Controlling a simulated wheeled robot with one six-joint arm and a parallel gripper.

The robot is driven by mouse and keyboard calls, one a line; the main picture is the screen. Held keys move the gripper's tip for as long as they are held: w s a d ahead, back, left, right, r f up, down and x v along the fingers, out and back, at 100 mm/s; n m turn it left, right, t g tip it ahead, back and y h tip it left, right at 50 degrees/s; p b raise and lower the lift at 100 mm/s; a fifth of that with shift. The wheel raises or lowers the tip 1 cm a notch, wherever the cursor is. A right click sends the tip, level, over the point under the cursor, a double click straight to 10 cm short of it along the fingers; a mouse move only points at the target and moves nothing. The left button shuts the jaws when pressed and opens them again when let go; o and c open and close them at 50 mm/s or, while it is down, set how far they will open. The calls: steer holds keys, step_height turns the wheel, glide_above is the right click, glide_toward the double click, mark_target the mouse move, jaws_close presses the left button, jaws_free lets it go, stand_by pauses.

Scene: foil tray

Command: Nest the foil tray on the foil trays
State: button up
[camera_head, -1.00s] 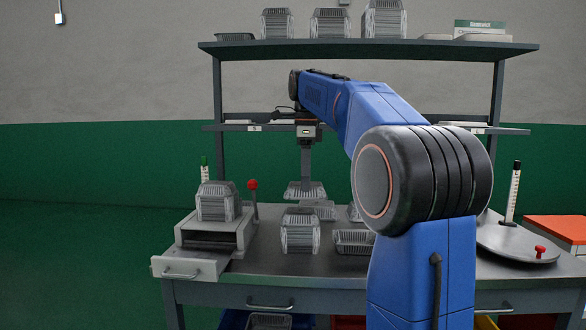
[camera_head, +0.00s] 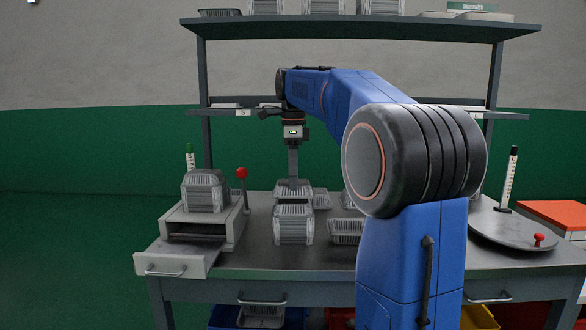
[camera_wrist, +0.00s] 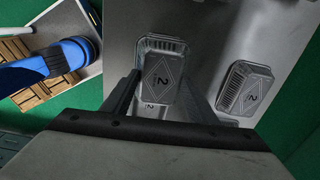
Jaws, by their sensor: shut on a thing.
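My gripper (camera_head: 293,178) points down and is shut on a silver foil tray (camera_head: 293,189). In the head view the held tray is just above and at the back edge of a stack of foil trays (camera_head: 293,228) on the table; whether they touch I cannot tell. In the wrist view the foil tray (camera_wrist: 161,72), marked "2", shows between the fingers, with another "2" surface partly hidden below it.
Another foil tray (camera_head: 346,231) lies right of the stack; others stand behind. A stack (camera_head: 204,190) sits on a grey box with an open drawer (camera_head: 176,264) and red-knobbed lever (camera_head: 242,174) at left. A round plate (camera_head: 510,229) is at right.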

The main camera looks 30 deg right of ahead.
steer(key=shift+f, duration=1.8)
steer(key=o, duration=1.1)
step_height(320, 180, up, 17)
steer(key=shift+r, duration=0.2)
